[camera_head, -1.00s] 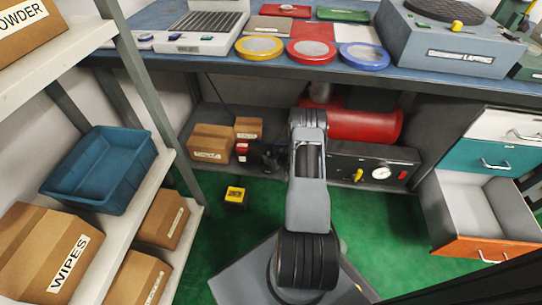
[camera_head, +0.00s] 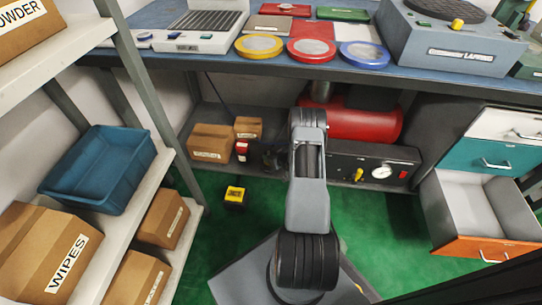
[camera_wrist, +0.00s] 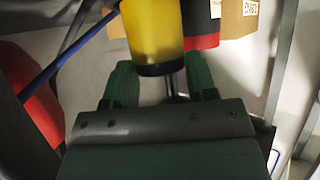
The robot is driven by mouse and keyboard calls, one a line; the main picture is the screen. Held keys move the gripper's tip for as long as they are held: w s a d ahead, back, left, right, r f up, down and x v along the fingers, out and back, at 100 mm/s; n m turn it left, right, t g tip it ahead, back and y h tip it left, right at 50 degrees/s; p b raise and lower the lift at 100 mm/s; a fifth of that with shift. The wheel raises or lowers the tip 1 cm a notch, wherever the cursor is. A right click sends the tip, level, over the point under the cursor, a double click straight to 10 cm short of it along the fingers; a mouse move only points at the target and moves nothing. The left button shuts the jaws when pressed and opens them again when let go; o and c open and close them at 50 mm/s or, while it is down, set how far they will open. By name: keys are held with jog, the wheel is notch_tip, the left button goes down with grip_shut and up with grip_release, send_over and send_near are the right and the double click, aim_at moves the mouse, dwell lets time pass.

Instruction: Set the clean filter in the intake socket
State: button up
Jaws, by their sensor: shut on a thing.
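In the wrist view my gripper (camera_wrist: 161,72) has its two green fingers closed about a yellow cylinder with a dark end rim, which I take to be the clean filter (camera_wrist: 152,30). The cylinder sticks out beyond the fingertips, and its far end is cut off by the frame. In the head view my arm and the dark wrist parts hide most of the gripper, and the filter cannot be made out there. The compressor (camera_head: 345,158) with its red tank stands under the bench behind my arm. I cannot make out the intake socket in either view.
A red-and-black object (camera_head: 242,150) stands beside cardboard boxes (camera_head: 208,143) on the low shelf; it also shows near the filter in the wrist view (camera_wrist: 203,42). A yellow-topped black box (camera_head: 235,196) is on the green floor. An open drawer (camera_head: 480,215) juts out at right.

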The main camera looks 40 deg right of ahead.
jog(key=shift+f+b, duration=0.35)
jog(key=shift+f, duration=0.15)
jog(key=o, duration=0.7)
jog(key=shift+c, duration=0.2)
jog(key=p+v, duration=0.6)
jog(key=v, duration=0.5)
dwell(0.4)
